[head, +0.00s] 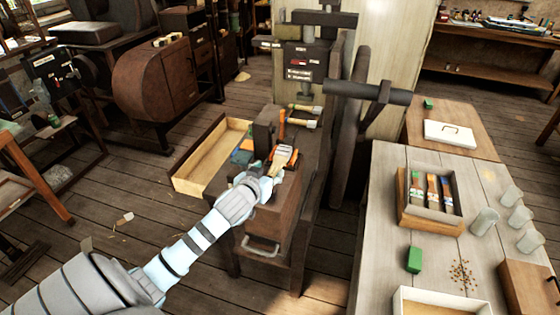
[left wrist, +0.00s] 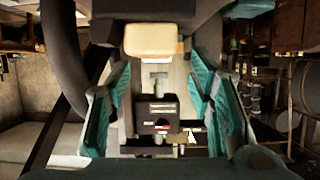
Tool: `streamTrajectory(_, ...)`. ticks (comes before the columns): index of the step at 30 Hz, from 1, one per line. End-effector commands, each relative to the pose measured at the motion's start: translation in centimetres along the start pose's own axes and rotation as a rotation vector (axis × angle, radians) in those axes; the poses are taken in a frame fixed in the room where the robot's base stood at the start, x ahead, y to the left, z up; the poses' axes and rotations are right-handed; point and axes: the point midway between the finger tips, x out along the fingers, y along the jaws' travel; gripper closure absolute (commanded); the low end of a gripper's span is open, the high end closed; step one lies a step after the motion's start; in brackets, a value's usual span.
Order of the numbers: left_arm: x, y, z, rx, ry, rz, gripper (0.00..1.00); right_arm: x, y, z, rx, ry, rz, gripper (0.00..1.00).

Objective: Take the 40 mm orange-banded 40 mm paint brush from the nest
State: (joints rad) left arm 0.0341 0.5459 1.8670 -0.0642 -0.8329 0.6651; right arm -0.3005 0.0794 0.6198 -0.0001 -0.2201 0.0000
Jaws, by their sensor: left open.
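The paint brush (head: 282,156), pale with orange beside it, stands at the press nest, just past the fingertips of my left gripper (head: 271,181). In the left wrist view, my left gripper (left wrist: 158,105) has its teal fingers spread wide apart. A pale tan block with a small orange edge, probably the brush (left wrist: 150,42), shows at the top between the fingers, with clear gaps on both sides. My gripper hides the lower part of the brush and the nest in the head view. My right gripper is in no view.
The handwheel press (head: 305,65) rises behind the nest, its dark wheel (head: 350,130) to the right. An open wooden drawer (head: 205,165) lies left. On the right table (head: 385,215), a crate (head: 402,207) holds several banded brushes.

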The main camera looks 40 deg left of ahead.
Motion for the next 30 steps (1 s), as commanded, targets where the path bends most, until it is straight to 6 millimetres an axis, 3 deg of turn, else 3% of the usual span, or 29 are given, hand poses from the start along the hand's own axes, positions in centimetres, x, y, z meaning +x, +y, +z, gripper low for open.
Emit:
streamTrajectory(10, 5.3, 0.6, 0.0, -0.002, -0.001, 0.001, 0.52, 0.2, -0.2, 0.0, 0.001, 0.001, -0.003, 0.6)
streamTrajectory(17, 5.9, 0.6, 0.0, 0.002, -0.001, 0.002, 0.52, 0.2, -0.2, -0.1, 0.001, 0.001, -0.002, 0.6)
streamTrajectory(26, 5.9, 0.6, 0.0, 0.002, -0.001, 0.001, 0.96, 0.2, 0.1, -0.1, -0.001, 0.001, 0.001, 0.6)
streamTrajectory(30, 5.9, 0.6, -0.1, 0.002, 0.0, 0.002, 1.0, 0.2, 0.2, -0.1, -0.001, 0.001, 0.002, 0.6)
